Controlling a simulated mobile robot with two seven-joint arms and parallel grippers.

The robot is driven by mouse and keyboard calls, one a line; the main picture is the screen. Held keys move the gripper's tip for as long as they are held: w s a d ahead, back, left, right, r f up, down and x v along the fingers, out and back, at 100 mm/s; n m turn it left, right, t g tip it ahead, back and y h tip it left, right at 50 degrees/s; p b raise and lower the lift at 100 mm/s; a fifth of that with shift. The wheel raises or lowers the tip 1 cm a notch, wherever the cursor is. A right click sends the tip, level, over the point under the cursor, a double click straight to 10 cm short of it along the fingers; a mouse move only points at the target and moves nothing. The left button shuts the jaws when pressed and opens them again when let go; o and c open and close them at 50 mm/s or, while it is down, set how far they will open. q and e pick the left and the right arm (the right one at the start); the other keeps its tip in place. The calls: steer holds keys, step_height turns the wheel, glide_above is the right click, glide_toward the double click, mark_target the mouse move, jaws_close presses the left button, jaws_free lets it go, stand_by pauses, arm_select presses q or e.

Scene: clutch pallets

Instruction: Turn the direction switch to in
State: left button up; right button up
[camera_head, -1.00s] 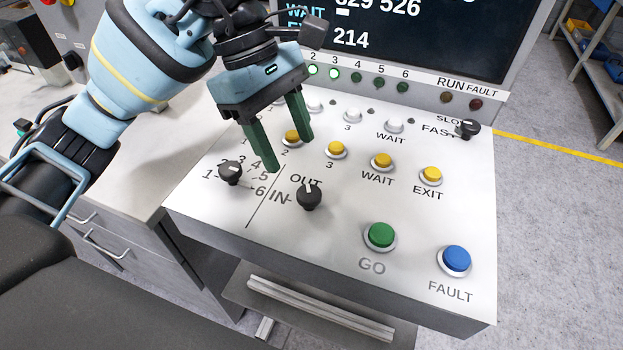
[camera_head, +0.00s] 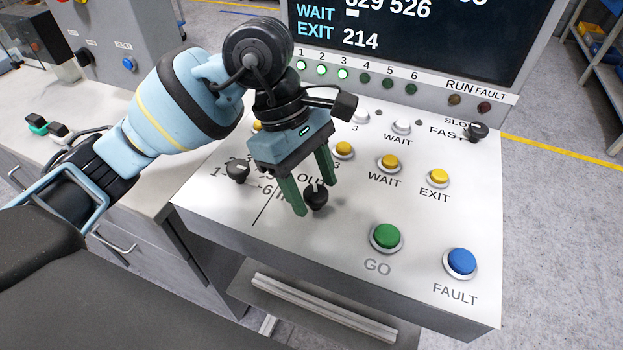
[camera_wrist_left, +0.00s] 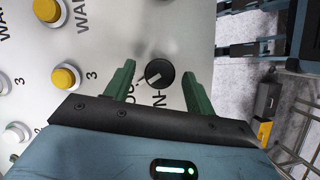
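The direction switch (camera_head: 316,198) is a black round knob with a white pointer line, on the sloping panel between the OUT and IN labels. In the left wrist view the knob (camera_wrist_left: 160,73) has its pointer toward the OUT lettering. My left gripper (camera_head: 315,197) is open, with its two green fingers spread on either side of the knob. In the wrist view a gap shows between the knob and each finger (camera_wrist_left: 158,76). The gripper and fingers partly cover the OUT and IN labels in the head view. My right gripper is not in view.
A numbered selector knob (camera_head: 238,171) sits left of the switch. Yellow buttons (camera_head: 389,163) lie behind and to the right. A green GO button (camera_head: 386,237) and blue FAULT button (camera_head: 461,263) are at the front right. The screen (camera_head: 410,40) rises behind the panel.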

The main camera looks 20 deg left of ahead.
arm_select(q)
steer(key=c, duration=0.9)
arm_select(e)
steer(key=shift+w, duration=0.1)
